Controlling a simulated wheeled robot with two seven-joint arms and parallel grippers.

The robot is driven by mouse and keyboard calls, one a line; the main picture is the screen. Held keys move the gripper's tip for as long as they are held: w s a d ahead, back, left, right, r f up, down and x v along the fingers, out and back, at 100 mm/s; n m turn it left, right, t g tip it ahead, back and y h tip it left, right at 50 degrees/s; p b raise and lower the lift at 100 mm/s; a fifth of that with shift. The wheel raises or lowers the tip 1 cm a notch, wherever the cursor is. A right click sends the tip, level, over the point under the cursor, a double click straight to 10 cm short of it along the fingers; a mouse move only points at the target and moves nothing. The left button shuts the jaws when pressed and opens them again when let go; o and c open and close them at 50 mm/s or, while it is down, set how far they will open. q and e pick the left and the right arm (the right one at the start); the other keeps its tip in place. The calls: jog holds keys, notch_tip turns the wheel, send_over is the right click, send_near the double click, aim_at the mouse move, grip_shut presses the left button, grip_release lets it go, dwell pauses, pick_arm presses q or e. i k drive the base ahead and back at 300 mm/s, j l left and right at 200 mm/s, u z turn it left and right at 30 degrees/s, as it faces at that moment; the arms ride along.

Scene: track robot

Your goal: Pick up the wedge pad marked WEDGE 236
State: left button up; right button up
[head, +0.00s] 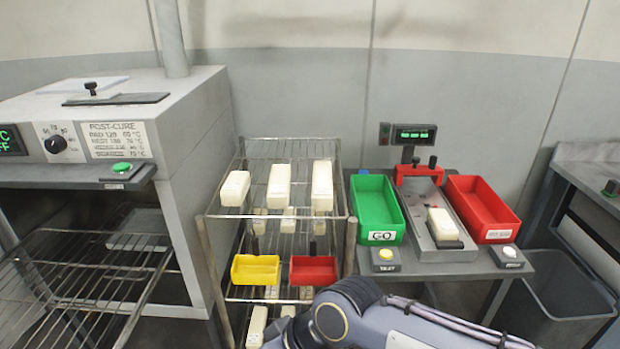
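Several cream blocks that look like wedge pads are in the head view. Three lie apart on the wire rack's top shelf (262,150): a left block (235,188), a middle block (279,186) and a right block (322,186). Another block (441,224) lies on the grey fixture plate (425,200) below a green display. More blocks show on the lower shelves, one of them (257,326) partly cut off. I cannot read WEDGE 236 on any block. A link of my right arm crosses the bottom; neither gripper is in view.
A green GO bin (377,205) and a red bin (482,208) flank the fixture. A yellow bin (255,270) and a smaller red bin (313,270) hang at the rack front. A post-cure oven (185,125) stands left, its wire shelf (80,290) jutting out. A dark waste bin (560,290) stands right.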

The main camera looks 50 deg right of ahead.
aim_at(323, 188)
jog(key=z, duration=0.4)
jog(key=l+z, duration=0.15)
jog(key=z, duration=0.7)
jog(key=l+z, duration=0.1)
jog(key=z, duration=0.35)
